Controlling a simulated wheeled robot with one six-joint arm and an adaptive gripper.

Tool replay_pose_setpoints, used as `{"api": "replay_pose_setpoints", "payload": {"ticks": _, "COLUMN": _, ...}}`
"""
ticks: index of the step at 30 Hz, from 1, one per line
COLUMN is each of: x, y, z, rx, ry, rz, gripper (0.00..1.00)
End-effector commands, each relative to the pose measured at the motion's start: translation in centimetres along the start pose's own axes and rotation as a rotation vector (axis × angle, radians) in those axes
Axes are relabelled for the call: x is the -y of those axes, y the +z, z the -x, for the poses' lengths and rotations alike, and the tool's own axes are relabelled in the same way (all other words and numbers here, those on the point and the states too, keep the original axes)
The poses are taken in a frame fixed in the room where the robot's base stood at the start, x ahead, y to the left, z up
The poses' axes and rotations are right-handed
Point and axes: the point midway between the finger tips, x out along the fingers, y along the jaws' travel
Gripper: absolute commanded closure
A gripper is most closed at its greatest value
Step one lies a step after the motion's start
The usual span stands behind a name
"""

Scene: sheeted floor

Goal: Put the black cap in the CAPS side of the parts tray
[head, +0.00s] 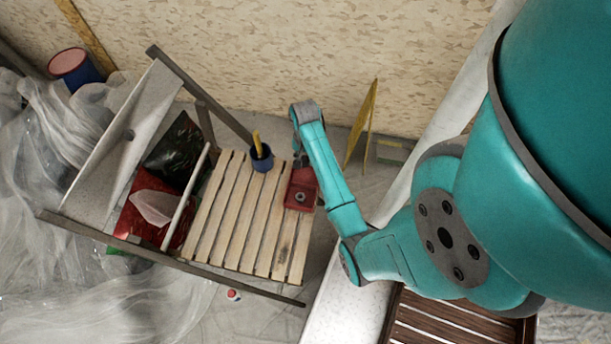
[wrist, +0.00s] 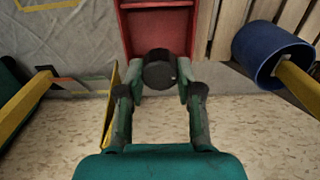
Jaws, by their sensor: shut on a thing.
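The black cap (wrist: 158,70) is a short dark cylinder between the fingertips of my gripper (wrist: 160,88) in the wrist view. My gripper is shut on it from both sides. The red parts tray (wrist: 157,35) lies beyond the cap, which overlaps its near end in the picture; I cannot tell the height between them. A divider crosses the tray near the top edge. In the head view the tray (head: 303,183) sits at the right of the slatted wooden top, with a round grey piece in its near part. My arm hides part of its far end. No CAPS lettering is readable.
A blue pot (head: 261,160) with a yellow handle stands left of the tray, close to my gripper. A yellow folding sign (head: 362,125) stands right of my forearm. Grey rails edge the slatted top (head: 240,215). Clear sheeting covers the floor at left.

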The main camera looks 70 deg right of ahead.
Motion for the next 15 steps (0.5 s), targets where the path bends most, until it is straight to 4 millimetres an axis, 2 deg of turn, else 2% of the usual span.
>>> {"api": "replay_pose_setpoints", "payload": {"ticks": 9, "x": -0.3, "y": -0.1, "z": -4.7, "rx": 0.002, "ry": 0.001, "rz": -0.001, "gripper": 1.0}}
{"api": "replay_pose_setpoints", "payload": {"ticks": 15, "x": -0.3, "y": -0.1, "z": -6.3, "rx": 0.002, "ry": 0.001, "rz": -0.001, "gripper": 1.0}}
